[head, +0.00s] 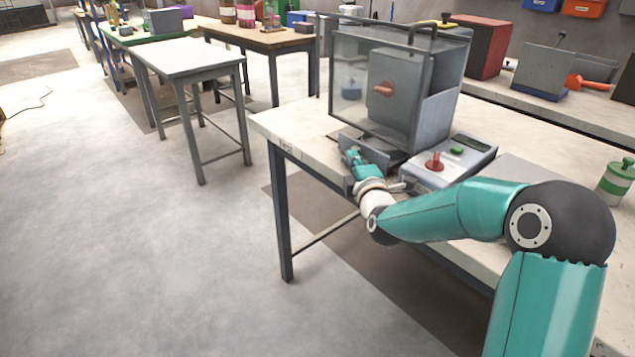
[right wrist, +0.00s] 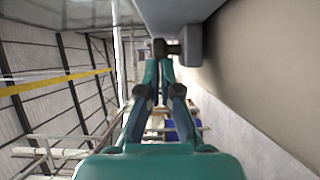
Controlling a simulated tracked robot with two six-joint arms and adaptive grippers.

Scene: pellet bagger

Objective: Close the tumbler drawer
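The tumbler machine (head: 392,95), a grey cabinet with a clear front, stands on the near bench. Its shallow grey drawer (head: 385,160) sticks out at the base, towards the bench's front edge. My right gripper (head: 351,156) is at the drawer's front, at its left end, and partly hides it. In the right wrist view its two teal fingers (right wrist: 159,66) are close together and look shut. A dark knob-like piece (right wrist: 160,47) on a grey block (right wrist: 191,45) is right at the fingertips; I cannot tell whether they grip or touch it. My left gripper is not in view.
A control box (head: 450,163) with a red knob (head: 434,162) and a green button stands right of the drawer. A green-and-white canister (head: 616,181) is at the far right. The bench's front edge (head: 300,160) runs just below my gripper. The floor to the left is clear.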

